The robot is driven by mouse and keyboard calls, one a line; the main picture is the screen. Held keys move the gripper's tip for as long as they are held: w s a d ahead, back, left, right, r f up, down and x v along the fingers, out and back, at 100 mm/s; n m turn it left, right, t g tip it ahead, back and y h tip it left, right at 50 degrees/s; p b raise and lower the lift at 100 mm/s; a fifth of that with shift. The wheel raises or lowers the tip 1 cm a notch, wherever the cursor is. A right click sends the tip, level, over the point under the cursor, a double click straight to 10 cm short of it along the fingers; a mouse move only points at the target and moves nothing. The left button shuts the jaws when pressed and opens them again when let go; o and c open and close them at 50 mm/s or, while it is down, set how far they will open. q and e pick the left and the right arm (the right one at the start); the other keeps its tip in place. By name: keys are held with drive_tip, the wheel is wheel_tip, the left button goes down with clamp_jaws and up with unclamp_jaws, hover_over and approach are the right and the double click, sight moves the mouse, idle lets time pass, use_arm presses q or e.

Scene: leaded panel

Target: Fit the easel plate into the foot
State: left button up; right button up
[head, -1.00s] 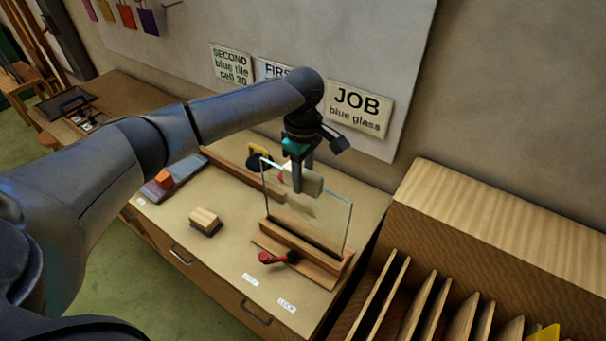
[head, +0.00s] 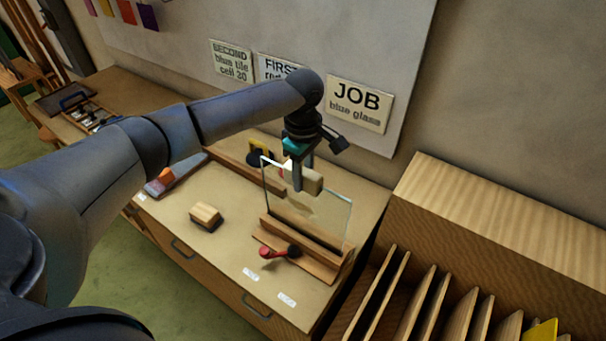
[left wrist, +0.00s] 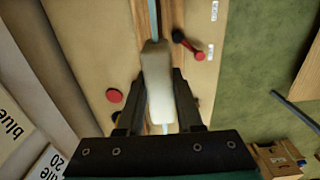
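The easel plate (head: 325,212) is a clear glass pane standing upright over the wooden foot (head: 315,262) on the bench. Its lower edge meets the foot's slot area; I cannot tell whether it is seated. A red-knobbed lever (head: 268,252) with a black hub is on the foot's front; it also shows in the left wrist view (left wrist: 187,44). My left gripper (head: 305,184) is above the foot, shut on a cream block (left wrist: 158,85) at the plate's top edge. In the left wrist view, the fingers lie on both sides of that block. My right gripper is not in view.
A wooden block (head: 206,215) lies on the bench left of the foot. A yellow and black item (head: 257,153) stands behind, near a wooden rail (head: 240,172). A slotted rack (head: 440,300) stands at the right.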

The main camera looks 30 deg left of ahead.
use_arm(q)
drive_tip(key=o, duration=0.5)
drive_tip(key=shift+o, duration=0.2)
drive_tip(key=shift+s+f, duration=0.1)
drive_tip(key=shift+f, duration=0.1)
wheel_tip(320, 180, up, 16)
drive_tip(key=b, duration=0.1)
drive_tip(key=shift+f, duration=0.2)
drive_tip(key=shift+f, duration=0.1)
